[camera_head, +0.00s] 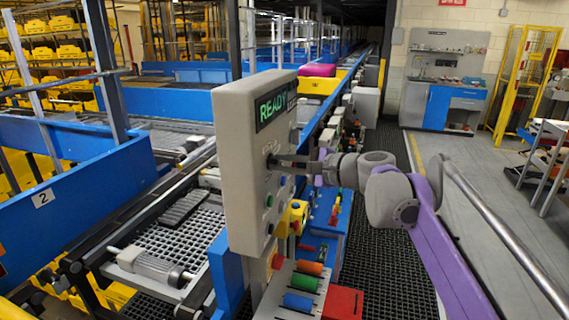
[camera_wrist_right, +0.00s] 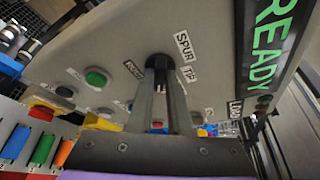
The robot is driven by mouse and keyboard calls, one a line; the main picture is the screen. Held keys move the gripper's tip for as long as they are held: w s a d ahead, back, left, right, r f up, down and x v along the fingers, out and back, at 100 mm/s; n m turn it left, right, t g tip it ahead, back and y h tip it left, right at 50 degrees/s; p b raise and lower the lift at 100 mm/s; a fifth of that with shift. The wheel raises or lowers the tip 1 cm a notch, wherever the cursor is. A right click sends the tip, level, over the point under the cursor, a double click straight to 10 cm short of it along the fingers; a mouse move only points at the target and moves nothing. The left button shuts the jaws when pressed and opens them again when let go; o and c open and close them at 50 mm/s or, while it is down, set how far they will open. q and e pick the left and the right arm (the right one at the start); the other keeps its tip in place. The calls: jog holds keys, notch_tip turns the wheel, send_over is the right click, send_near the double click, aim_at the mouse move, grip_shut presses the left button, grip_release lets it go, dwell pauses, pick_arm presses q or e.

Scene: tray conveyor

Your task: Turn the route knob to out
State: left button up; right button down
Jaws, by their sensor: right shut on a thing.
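The control panel (camera_head: 235,160) is a grey box with a green READY display (camera_head: 272,108), which also shows in the right wrist view (camera_wrist_right: 268,45). My right gripper (camera_head: 274,162) reaches its face from the right, with the fingertips at the panel. In the right wrist view my right gripper (camera_wrist_right: 159,64) is shut on the route knob, which the fingers mostly hide. Labels SPUR (camera_wrist_right: 184,46) and TIP (camera_wrist_right: 190,74) sit right of the fingers. A smaller label (camera_wrist_right: 133,69) to their left is hard to read. I cannot tell where the knob points. My left gripper is not in view.
A green button (camera_wrist_right: 96,77) and other small controls are on the same panel. Below it are colored rollers (camera_head: 303,282) and a red block (camera_head: 343,303). Blue-sided conveyors (camera_head: 75,195) run on the left. Open floor lies on the right, behind my arm.

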jog(key=c, duration=0.8)
grip_release()
jog(key=shift+c, duration=0.2)
jog(key=shift+d, duration=0.1)
jog(key=v, duration=1)
jog(key=shift+s+d+b, duration=0.2)
jog(key=shift+d+b, duration=0.05)
jog(key=shift+b, duration=0.2)
jog(key=shift+r, duration=0.1)
jog(key=s+d+f+n+g+h, duration=0.1)
jog(key=s+d+f+n+h, duration=0.2)
jog(key=s+f, duration=0.6)
jog(key=s+d+f+n+g+h, duration=0.1)
jog(key=s+d+f+n+h, duration=0.2)
jog(key=s+f, duration=0.7)
jog(key=s+d+f+n+g+h, duration=0.2)
jog(key=s+f+n+h, duration=0.4)
jog(key=f, duration=1.3)
jog(key=s+d+n, duration=0.1)
jog(key=s, duration=0.2)
jog(key=shift+s+f, duration=0.2)
jog(key=shift+f, duration=0.2)
